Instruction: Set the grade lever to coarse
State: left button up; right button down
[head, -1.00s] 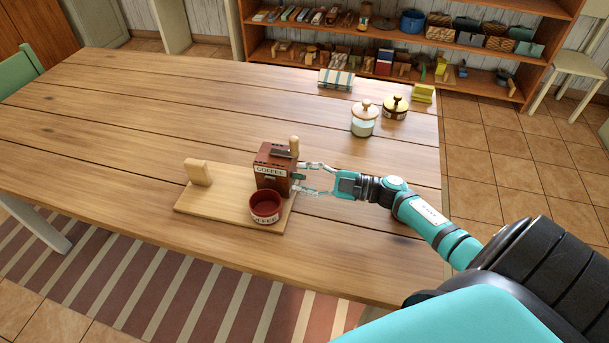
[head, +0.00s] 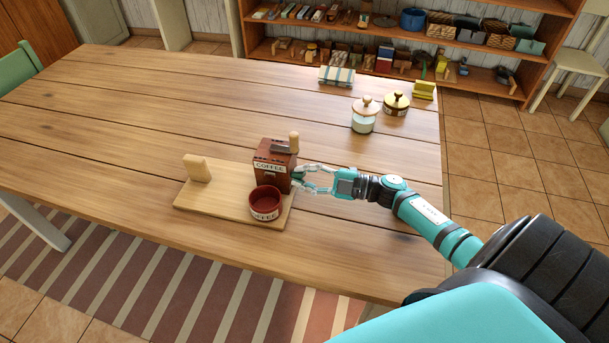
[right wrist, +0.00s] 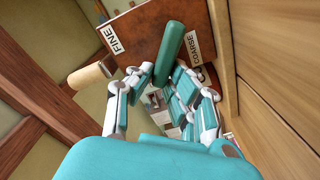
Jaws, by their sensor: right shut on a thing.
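The red-brown coffee grinder (head: 271,176) stands on a wooden board on the table. In the right wrist view its side panel (right wrist: 150,30) carries a FINE label (right wrist: 115,39) at left and a COARSE label (right wrist: 193,46) at right. The green grade lever (right wrist: 171,45) sticks out between the labels, much nearer COARSE. My right gripper (head: 301,179) is at the grinder's right side. In the right wrist view, its fingers (right wrist: 161,78) are closed in around the lever's near end. My left gripper is out of view.
A red COFFEE cup (head: 265,204) and an upright wooden block (head: 197,168) are on the board (head: 222,200). The table's left side is clear.

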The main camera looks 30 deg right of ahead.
jog(key=shift+s+a+f+n+b, duration=0.1)
jog(key=shift+f+n+b, duration=0.15)
jog(key=shift+n, duration=0.35)
jog(key=shift+s+a+f+n+b, duration=0.1)
jog(key=shift+f+n+b, duration=0.1)
jog(key=shift+n, duration=0.4)
jog(key=c, duration=1.3)
grip_release()
jog(key=shift+r, duration=0.1)
